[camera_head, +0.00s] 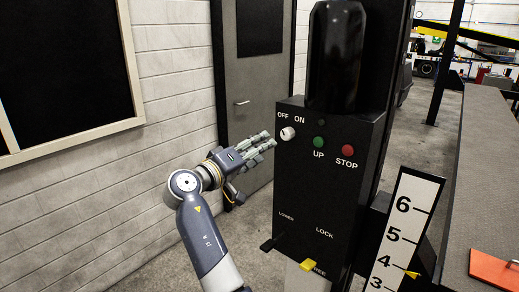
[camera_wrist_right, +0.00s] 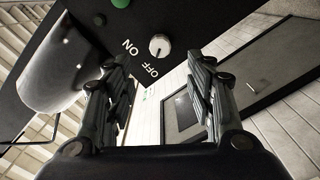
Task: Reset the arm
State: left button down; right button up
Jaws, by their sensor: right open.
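The black control box (camera_head: 318,190) carries a white knob (camera_head: 288,133) under the OFF and ON labels, a green UP button (camera_head: 319,142) and a red STOP button (camera_head: 348,150). My right gripper (camera_head: 267,143) is just left of the knob in the head view, at the box's left edge. In the right wrist view the gripper (camera_wrist_right: 158,62) is open and empty. Its two fingers stand apart, with the knob (camera_wrist_right: 159,46) beyond and between the tips, apart from them. I cannot tell the knob's setting. My left gripper is not in view.
A black lever (camera_head: 268,245) and a yellow lever (camera_head: 308,265) stick out low on the box. A numbered scale (camera_head: 402,232) stands at its right, beside a grey belt surface (camera_head: 490,165) with an orange plate (camera_head: 494,270). A grey door (camera_head: 247,90) is behind.

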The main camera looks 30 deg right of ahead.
jog(key=w+a+f+n+t+y, duration=0.1)
jog(key=w+f+n+y, duration=0.1)
jog(key=f, duration=0.7)
jog(key=w+a+f+n+t+y, duration=0.1)
jog(key=a+f+n+y, duration=0.15)
jog(key=f, duration=0.75)
jog(key=w+a+f+n+t+y, duration=0.1)
jog(key=w+f+n+y, duration=0.15)
jog(key=f, duration=0.65)
jog(key=s+a+f+n+g+y, duration=0.15)
jog(key=s+f, duration=0.25)
jog(key=f, duration=0.6)
jog(key=s+a+f+y+b, duration=0.1)
jog(key=s+f+y, duration=0.1)
jog(key=s+f, duration=0.5)
jog(key=s+a+f+n+g+y, duration=0.1)
jog(key=s+a+f, duration=0.1)
jog(key=f, duration=1)
jog(key=s+a+f+g+y, duration=0.2)
jog(key=s+f+g+y, duration=0.1)
jog(key=s+f, duration=1.55)
jog(key=s+d+f+m+g+y, duration=0.1)
jog(key=s+f+m, duration=0.1)
jog(key=s, duration=1.3)
jog(key=s+d+f+m+g+y+b, duration=0.1)
jog(key=s+f, duration=0.4)
jog(key=s, duration=1)
jog(key=shift+s+d+f+m+g, duration=0.2)
jog(key=shift+s+m+g, duration=0.1)
jog(key=shift+m+g, duration=0.4)
